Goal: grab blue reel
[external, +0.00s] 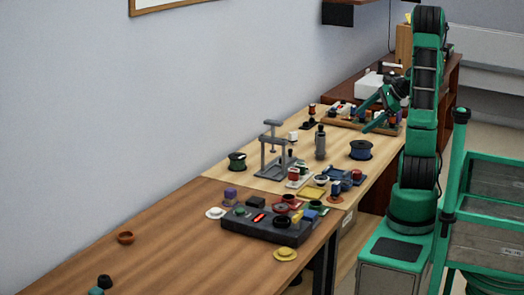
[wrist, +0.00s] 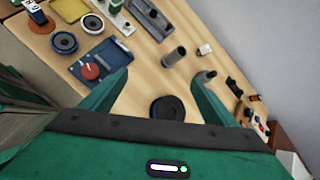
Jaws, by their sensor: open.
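The blue reel (external: 361,150) lies flat on the light wood table, at the right side of the table in the external view. In the wrist view a dark round reel (wrist: 167,110), likely the same one, shows between the bases of my fingers, partly cut off by my gripper body. My gripper (external: 366,118) is open and empty, above the table and a little beyond the reel in the external view. In the wrist view my gripper (wrist: 160,76) has its two green fingers wide apart. The gap between gripper and reel is hard to judge.
A dark green reel (external: 237,162) stands farther left. A grey press stand (external: 278,155) and grey cylinder (external: 320,143) stand left of the blue reel. A blue tray (wrist: 88,68) with a red part lies nearby. A wooden tray (external: 345,123) holds several small items behind.

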